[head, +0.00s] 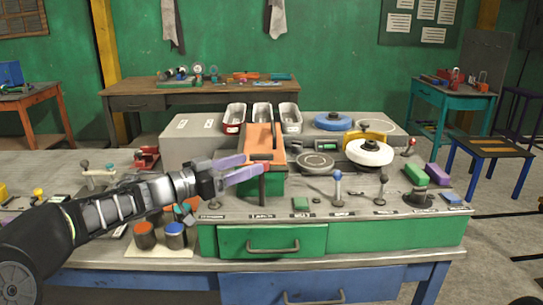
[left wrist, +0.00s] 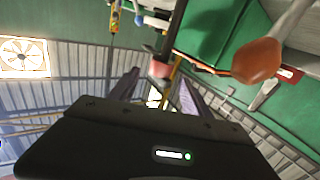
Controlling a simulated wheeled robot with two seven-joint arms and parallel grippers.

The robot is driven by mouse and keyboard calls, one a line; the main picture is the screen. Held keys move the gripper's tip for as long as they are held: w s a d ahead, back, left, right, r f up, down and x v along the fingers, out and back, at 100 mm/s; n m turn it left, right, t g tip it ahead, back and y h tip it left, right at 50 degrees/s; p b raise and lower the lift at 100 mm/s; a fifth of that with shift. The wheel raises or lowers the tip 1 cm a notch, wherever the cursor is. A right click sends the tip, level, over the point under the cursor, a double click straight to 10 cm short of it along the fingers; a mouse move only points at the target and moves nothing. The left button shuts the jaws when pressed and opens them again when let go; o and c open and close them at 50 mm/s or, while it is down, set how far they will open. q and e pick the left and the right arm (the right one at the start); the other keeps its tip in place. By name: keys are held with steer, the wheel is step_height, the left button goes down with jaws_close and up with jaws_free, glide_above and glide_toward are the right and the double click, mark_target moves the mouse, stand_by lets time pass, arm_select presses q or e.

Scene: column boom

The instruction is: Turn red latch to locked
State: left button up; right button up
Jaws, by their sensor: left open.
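My left gripper (head: 254,165), with two purple fingers, reaches in from the left over the bench panel. It is open, its fingertips apart, close to a small red piece (head: 263,165) on top of a dark upright post (head: 262,188). This red piece looks like the red latch, but the fingers partly cover it. In the left wrist view a reddish block (left wrist: 160,69) shows between the open fingers (left wrist: 165,98); I see no firm contact. Whether the latch stands at locked cannot be read. My right gripper is in neither view.
Behind the fingers stands an orange sloped block (head: 260,138) on a green base. To the right are a blue-knobbed lever (head: 338,180), a white round wheel (head: 369,152) and a green block (head: 415,174). Paint tins (head: 145,235) stand at the front left. A rounded brown knob (left wrist: 257,61) is near the wrist camera.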

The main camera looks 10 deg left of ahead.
arm_select(q)
steer(key=shift+w, duration=0.1)
steer(key=x, duration=0.7)
steer(key=shift+w+d, duration=0.25)
